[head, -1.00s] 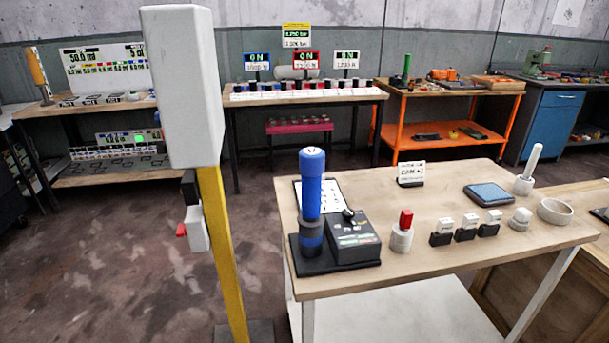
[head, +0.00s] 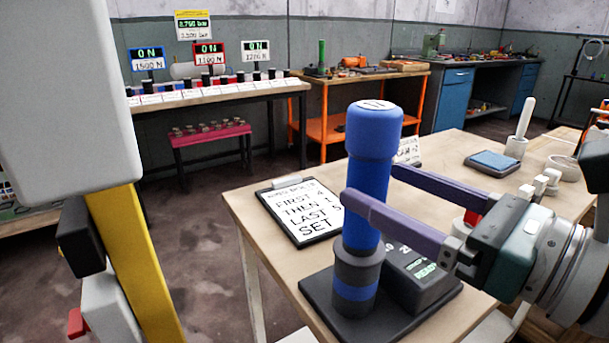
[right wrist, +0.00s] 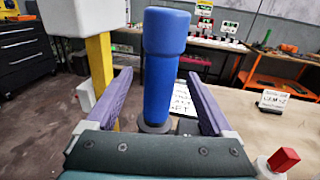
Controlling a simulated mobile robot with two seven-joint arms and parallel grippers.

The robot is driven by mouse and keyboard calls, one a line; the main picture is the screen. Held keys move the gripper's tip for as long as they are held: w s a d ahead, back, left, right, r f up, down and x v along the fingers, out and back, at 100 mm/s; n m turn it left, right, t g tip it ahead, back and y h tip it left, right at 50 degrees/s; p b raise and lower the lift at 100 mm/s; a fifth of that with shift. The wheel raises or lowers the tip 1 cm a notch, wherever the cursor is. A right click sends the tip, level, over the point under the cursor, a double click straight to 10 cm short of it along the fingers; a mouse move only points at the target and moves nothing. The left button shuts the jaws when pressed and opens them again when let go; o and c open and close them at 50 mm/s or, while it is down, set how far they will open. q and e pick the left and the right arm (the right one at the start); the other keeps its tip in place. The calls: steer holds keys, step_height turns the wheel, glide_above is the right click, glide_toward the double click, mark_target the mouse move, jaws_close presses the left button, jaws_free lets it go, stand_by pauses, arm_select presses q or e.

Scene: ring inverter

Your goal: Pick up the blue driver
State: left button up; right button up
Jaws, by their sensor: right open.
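The blue driver (head: 372,150) stands upright in a dark holder on a black base at the near left corner of the wooden table. My right gripper (head: 370,190) comes in from the right with its purple fingers open. One finger passes in front of the driver's shaft and the other behind it. In the right wrist view the blue driver (right wrist: 163,65) stands between the two open fingers (right wrist: 158,95), with a gap on both sides. My left gripper is not in view.
A grey box with a small readout (head: 425,275) stands right beside the driver's holder. A clipboard (head: 302,210) lies behind it. A yellow post (head: 135,250) with a pale box (head: 65,90) stands left of the table. A blue pad (head: 492,163) lies farther back.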

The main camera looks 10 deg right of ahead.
steer(key=x, duration=0.6)
steer(key=shift+w+p, duration=0.25)
steer(key=shift+p, duration=0.15)
steer(key=shift+a, duration=0.1)
jaws_close()
steer(key=shift+r, duration=0.15)
